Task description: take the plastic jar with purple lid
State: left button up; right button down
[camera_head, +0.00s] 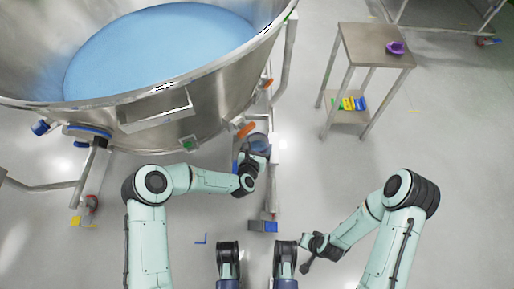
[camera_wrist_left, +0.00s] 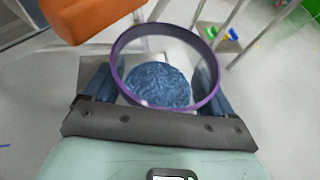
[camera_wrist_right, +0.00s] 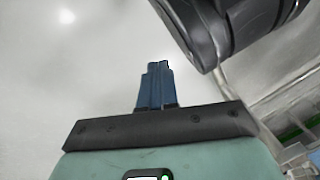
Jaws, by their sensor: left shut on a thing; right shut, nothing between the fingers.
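A clear plastic jar with a purple rim (camera_wrist_left: 118,62) sits between the fingers of my left gripper (camera_wrist_left: 152,85). Its top is open, with no lid on it, and blue granules (camera_wrist_left: 160,84) show inside. In the head view the jar (camera_head: 260,140) is partly hidden by my left gripper (camera_head: 254,150), beside the big steel vessel. A small purple object (camera_head: 396,47), perhaps a lid, lies on the side table. My right gripper (camera_wrist_right: 155,85) is shut and empty, low over the floor at the right in the head view.
The large steel vessel (camera_head: 160,115) with blue contents fills the upper left. An orange handle (camera_wrist_left: 95,15) is close to the jar. The small steel table (camera_head: 365,42) has yellow, green and blue items (camera_head: 352,103) on its lower shelf. Floor between is clear.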

pick_arm(q)
jog(key=o, duration=1)
jog(key=shift+c, duration=0.2)
jog(key=p+v, duration=0.3)
jog(key=v, duration=1)
jog(key=shift+s+p, duration=0.2)
jog(key=shift+p, duration=0.1)
pick_arm(e)
jog(key=shift+s+a+r, duration=0.15)
jog(key=shift+a+r, duration=0.2)
jog(key=shift+r, duration=0.45)
jog(key=shift+s+a+r, duration=0.1)
jog(key=shift+a+r, duration=0.3)
jog(key=shift+r, duration=0.45)
jog(key=shift+s+a+r, duration=0.15)
jog(key=shift+a+r, duration=0.2)
jog(key=shift+r, duration=0.45)
